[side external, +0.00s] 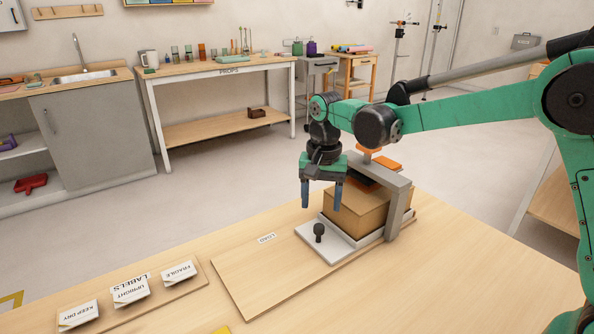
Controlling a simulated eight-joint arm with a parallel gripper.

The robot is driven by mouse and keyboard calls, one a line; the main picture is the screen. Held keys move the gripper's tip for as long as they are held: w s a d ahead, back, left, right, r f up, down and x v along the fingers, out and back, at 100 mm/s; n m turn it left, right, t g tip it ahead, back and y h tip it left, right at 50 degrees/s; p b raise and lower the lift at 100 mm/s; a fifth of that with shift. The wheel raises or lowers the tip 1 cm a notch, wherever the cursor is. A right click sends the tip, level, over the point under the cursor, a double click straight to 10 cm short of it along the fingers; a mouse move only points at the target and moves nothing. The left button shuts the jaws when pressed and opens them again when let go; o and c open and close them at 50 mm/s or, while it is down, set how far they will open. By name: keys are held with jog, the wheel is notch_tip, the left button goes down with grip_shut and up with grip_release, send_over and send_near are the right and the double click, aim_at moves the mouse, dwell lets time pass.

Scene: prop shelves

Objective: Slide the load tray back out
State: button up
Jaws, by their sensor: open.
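The load tray (318,249) is a pale grey plate on a wooden board. A dark round knob (319,232) stands upright near its front end. A brown cardboard box (352,209) sits on the tray's rear part, under a grey frame (398,205) with an orange top piece. My gripper (321,197) points down, with two blue fingers spread apart and nothing between them. It hangs above the knob and in front of the box, apart from the knob. The tray's rear end is hidden behind the box and frame.
The wooden board (258,275) is bare in front of the tray, near a LOAD label (267,238). A strip with label stacks (129,290) lies to the left. A props table (222,72) and a sink cabinet (92,128) stand farther back.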

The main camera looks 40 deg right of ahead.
aim_at(319, 226)
jog(key=shift+w+f, duration=0.1)
jog(key=shift+f, duration=2.85)
grip_shut()
